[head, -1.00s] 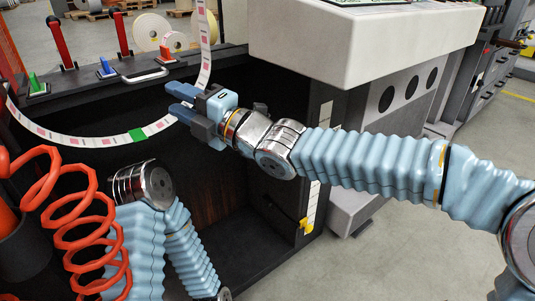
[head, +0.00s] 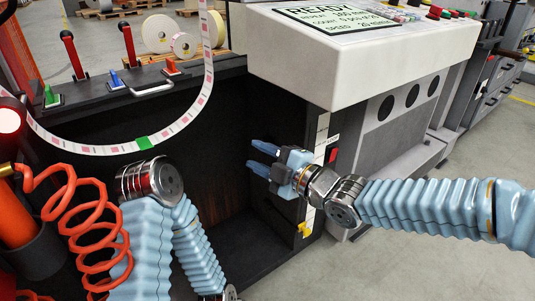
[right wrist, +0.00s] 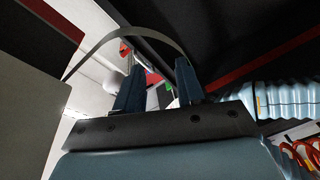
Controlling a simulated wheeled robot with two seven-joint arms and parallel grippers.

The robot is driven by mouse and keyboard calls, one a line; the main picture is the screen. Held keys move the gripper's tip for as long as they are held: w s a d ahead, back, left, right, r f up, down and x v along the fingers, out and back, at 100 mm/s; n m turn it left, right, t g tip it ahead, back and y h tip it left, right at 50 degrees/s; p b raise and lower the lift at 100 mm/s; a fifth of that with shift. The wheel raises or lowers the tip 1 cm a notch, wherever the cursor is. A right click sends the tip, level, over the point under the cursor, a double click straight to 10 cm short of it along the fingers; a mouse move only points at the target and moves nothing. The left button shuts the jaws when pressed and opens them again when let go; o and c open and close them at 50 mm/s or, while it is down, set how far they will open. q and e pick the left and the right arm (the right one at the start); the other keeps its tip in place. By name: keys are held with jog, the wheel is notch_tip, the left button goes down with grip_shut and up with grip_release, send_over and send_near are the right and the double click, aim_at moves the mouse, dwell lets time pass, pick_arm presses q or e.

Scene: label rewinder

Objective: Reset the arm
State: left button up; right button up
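My right gripper (head: 249,154) is in front of the dark recess of the machine, below the white control housing (head: 340,65). Its two blue fingers are apart with nothing between them; the right wrist view also shows them (right wrist: 159,68) apart. The label strip (head: 198,105) hangs in a loose loop left of the gripper, clear of its fingers. A green patch (head: 143,142) sits at the low part of the loop. My left arm shows at the lower left, but its gripper is not in view.
A coiled orange hose (head: 75,215) fills the lower left. Red-handled levers (head: 130,45) and small coloured switches stand on the ledge (head: 200,72). The screen (head: 325,22) reads READY. A yellow piece (head: 305,228) sits at the recess's right edge. Open floor lies right.

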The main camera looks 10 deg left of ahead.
jog(key=shift+w+d+f, duration=0.15)
jog(key=shift+d+f, duration=0.1)
jog(key=shift+f, duration=0.1)
jog(key=d+f+m+g+h+p, duration=0.1)
jog(key=d+f+m+h+p, duration=0.15)
jog(key=d+f+m, duration=0.4)
jog(key=d+f+m+h+p, duration=0.2)
jog(key=d+f+m+h, duration=0.15)
jog(key=f, duration=0.65)
jog(key=d+f+m+g+h+p, duration=0.1)
jog(key=d+f+m+h+p, duration=0.1)
jog(key=d+f+m, duration=0.35)
jog(key=s+d+f+m+g+h+p, duration=0.1)
jog(key=s+d+f+m+g+p, duration=0.1)
jog(key=s+d+f+m, duration=0.2)
jog(key=s+d+f+m+g+h+p, duration=0.1)
jog(key=s+d+f+m, duration=0.4)
jog(key=s+f, duration=0.6)
jog(key=s+m+g+h, duration=0.1)
jog(key=s+m+g, duration=0.1)
jog(key=s, duration=0.1)
jog(key=shift+f+h+p, duration=0.15)
jog(key=shift+h+p, duration=0.15)
jog(key=shift+p, duration=0.05)
jog(key=shift+d+m, duration=0.1)
jog(key=shift+m, duration=0.15)
